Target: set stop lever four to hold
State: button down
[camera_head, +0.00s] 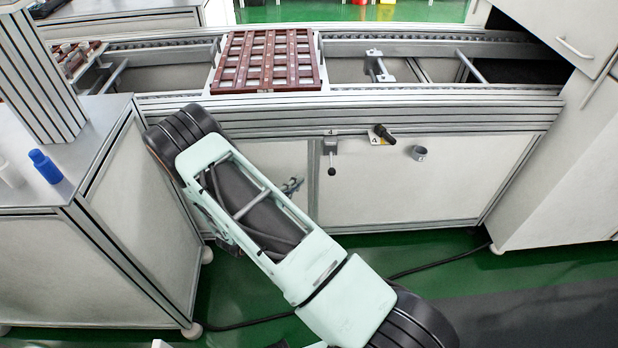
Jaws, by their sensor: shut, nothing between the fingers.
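A small lever (331,158) hangs from a grey block on the front of the conveyor, its dark knob pointing down. A small mark that looks like a 4 sits above it. To its right, a black handle (384,133) sticks out sideways beside a tag (376,140) that also reads 4. I cannot read any hold marking. What looks like the tip of my gripper (292,187) shows past the edge of my pale green arm, left of the hanging lever and apart from it. It is shut and empty; the rest is hidden behind my arm.
A brown gridded tray (267,62) sits on the conveyor (450,118). A grey ring (419,153) is on the front panel at right. A counter with a blue bottle (45,166) stands at left, a white cabinet (560,160) at right. A cable lies on the green floor.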

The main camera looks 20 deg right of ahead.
aim_at(331, 163)
jog(key=shift+d, duration=0.1)
jog(key=b+x, duration=0.2)
jog(key=x, duration=0.8)
jog(key=shift+s+d+r, duration=0.15)
jog(key=shift+s+d, duration=0.1)
jog(key=shift+s, duration=0.35)
jog(key=shift+s+d+r, duration=0.15)
jog(key=shift+s+d, duration=0.05)
jog(key=shift+s, duration=0.4)
jog(key=shift+s+d+r, duration=0.15)
jog(key=shift+s+d, duration=0.1)
jog(key=shift+s, duration=0.4)
jog(key=shift+r+p, duration=0.1)
jog(key=shift+p, duration=0.3)
jog(key=shift+s+r+g+p, duration=0.1)
jog(key=shift+g+p, duration=0.2)
jog(key=shift+p, duration=0.05)
